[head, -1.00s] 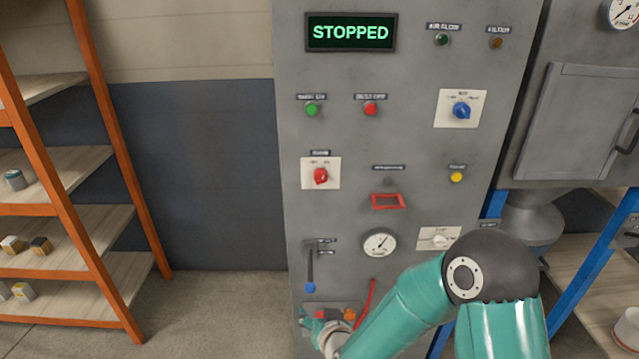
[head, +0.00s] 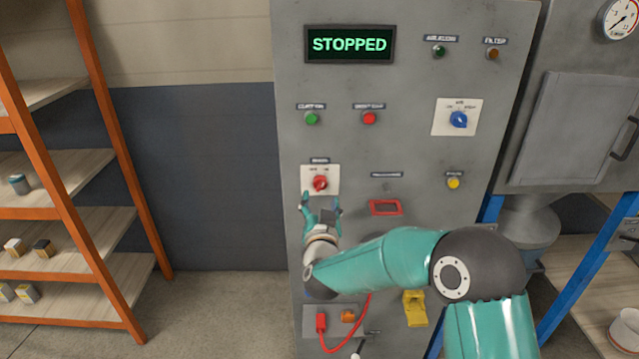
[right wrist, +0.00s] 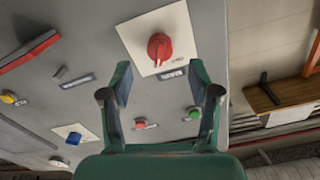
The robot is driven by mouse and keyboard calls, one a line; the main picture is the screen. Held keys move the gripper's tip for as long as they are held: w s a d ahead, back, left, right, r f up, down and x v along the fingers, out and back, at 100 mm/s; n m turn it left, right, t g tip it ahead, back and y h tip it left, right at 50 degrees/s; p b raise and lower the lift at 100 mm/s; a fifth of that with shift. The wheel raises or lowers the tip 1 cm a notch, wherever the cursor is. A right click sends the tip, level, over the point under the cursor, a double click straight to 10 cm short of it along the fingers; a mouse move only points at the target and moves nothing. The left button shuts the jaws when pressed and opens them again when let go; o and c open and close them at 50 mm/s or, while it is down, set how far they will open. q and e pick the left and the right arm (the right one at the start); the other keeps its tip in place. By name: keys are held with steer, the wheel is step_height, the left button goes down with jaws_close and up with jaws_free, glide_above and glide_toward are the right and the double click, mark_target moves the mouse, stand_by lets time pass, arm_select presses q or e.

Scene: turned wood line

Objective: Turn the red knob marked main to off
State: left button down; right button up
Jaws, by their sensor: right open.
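The red knob (head: 320,183) sits on a white square plate on the left side of the grey panel (head: 420,150), under a small dark label too small to read. In the right wrist view the red knob (right wrist: 159,48) shows beyond the fingertips, with its plate tilted. My right gripper (head: 321,197) is open and empty, just below the knob in the head view. In the right wrist view the right gripper (right wrist: 162,75) has its fingers spread apart, and I see no contact with the knob. My left gripper is not in view.
A green button (head: 312,118), a red button (head: 369,118), a blue selector (head: 459,120) and a yellow button (head: 454,183) are nearby. A red frame (head: 386,207) stands right of the gripper. A display (head: 349,44) reads STOPPED. Orange shelving (head: 110,150) stands at left.

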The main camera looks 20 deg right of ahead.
mark_target(320, 190)
steer(key=p+x, duration=0.1)
steer(key=x, duration=0.5)
steer(key=shift+w+f, duration=0.1)
